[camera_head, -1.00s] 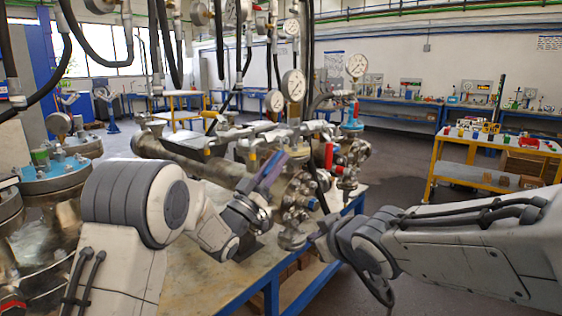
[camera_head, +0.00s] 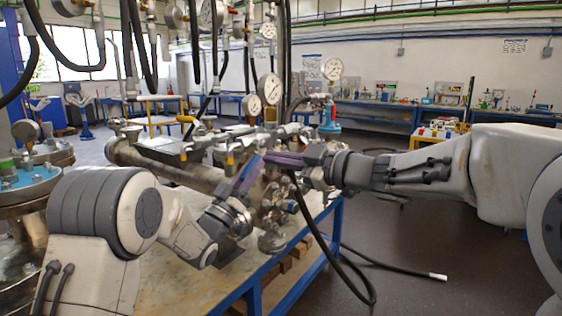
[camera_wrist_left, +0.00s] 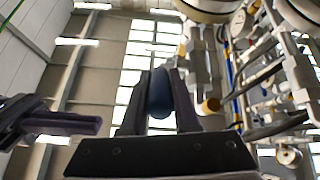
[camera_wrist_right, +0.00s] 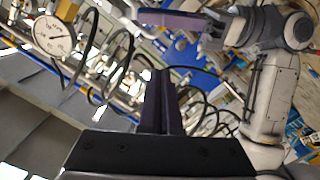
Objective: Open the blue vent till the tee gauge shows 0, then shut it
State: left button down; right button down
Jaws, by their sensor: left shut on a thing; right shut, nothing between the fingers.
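My left gripper (camera_head: 248,178) is at the near end of the steel pipework over the bench. In the left wrist view it is shut on a rounded dark blue piece (camera_wrist_left: 159,92), which looks like the blue vent's handle. In the head view the fingers hide this piece. My right gripper (camera_head: 284,159) is shut and empty, close to the left fingers and in front of the pipework. Round white gauges (camera_head: 269,89), (camera_head: 251,104) and (camera_head: 332,68) stand above the pipes.
A horizontal steel vessel (camera_head: 165,158) lies on the blue-framed bench (camera_head: 262,290). A vessel with a blue top (camera_head: 30,178) stands at left. Black hoses hang above, and one lies on the floor (camera_head: 400,267). A blue flange (camera_head: 331,124) is behind my right wrist.

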pick_arm(q)
jog(key=shift+a+f, duration=0.1)
pick_arm(e)
jog(key=w+a+f, duration=0.3)
jog(key=w+a, duration=0.1)
jog(key=w, duration=0.2)
jog(key=shift+w+a+f, duration=0.15)
jog(key=shift+a+f, duration=0.05)
jog(key=shift+f, duration=0.05)
